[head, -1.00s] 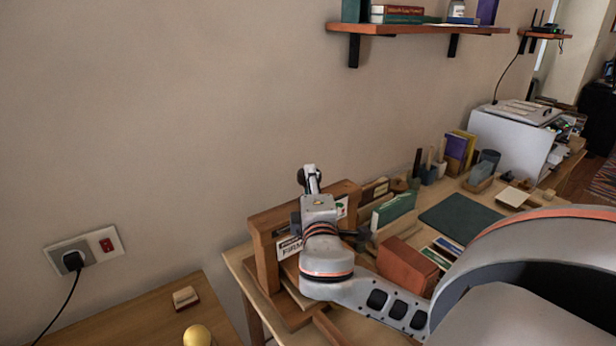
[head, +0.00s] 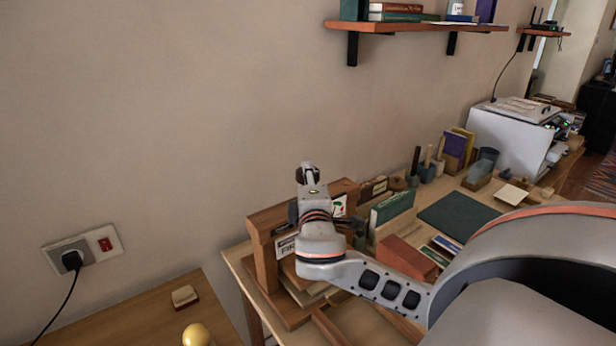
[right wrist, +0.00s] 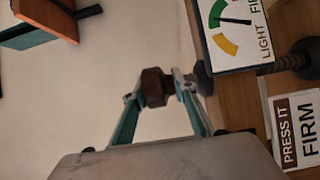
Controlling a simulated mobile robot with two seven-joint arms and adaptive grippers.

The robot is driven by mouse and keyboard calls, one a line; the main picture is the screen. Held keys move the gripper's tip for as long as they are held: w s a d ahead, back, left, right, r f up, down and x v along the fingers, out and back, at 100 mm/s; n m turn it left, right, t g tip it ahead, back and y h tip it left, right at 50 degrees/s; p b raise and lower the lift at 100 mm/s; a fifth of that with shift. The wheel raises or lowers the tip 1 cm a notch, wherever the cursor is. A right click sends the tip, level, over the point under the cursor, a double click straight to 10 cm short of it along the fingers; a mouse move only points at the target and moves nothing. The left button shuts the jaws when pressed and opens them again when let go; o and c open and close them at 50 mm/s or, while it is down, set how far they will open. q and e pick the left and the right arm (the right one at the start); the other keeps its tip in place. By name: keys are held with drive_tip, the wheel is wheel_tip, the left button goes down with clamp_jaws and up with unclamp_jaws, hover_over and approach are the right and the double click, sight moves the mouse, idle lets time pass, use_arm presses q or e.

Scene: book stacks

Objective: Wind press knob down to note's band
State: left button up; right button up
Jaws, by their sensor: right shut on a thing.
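The wooden book press (head: 262,245) stands on the table beside the wall. Its dark brown knob (right wrist: 156,87) sits between the teal fingers of my right gripper (right wrist: 157,84), which is shut on it; in the head view my right wrist (head: 315,205) hides most of the press front. A dial card (right wrist: 233,30) has yellow by LIGHT and green beyond, its needle lying at the green; the end towards FIRM is cut off. A note (right wrist: 297,130) reads "PRESS IT FIRM"; it is partly covered in the head view (head: 286,247). My left gripper is not in view.
A lower table (head: 135,315) at left holds a yellow knob-like object (head: 196,335). A shelf (head: 420,27) hangs above.

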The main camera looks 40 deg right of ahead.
drive_tip(key=shift+d+r+m+g+h+p, duration=0.1)
drive_tip(key=shift+r+m+g+h+p, duration=0.55)
drive_tip(key=shift+m+h, duration=0.2)
drive_tip(key=shift+m+g+h+p, duration=0.35)
drive_tip(key=shift+g+h, duration=0.2)
drive_tip(key=shift+g, duration=0.1)
drive_tip(key=o, duration=0.9)
drive_tip(key=shift+f, duration=0.15)
drive_tip(key=shift+f, duration=0.15)
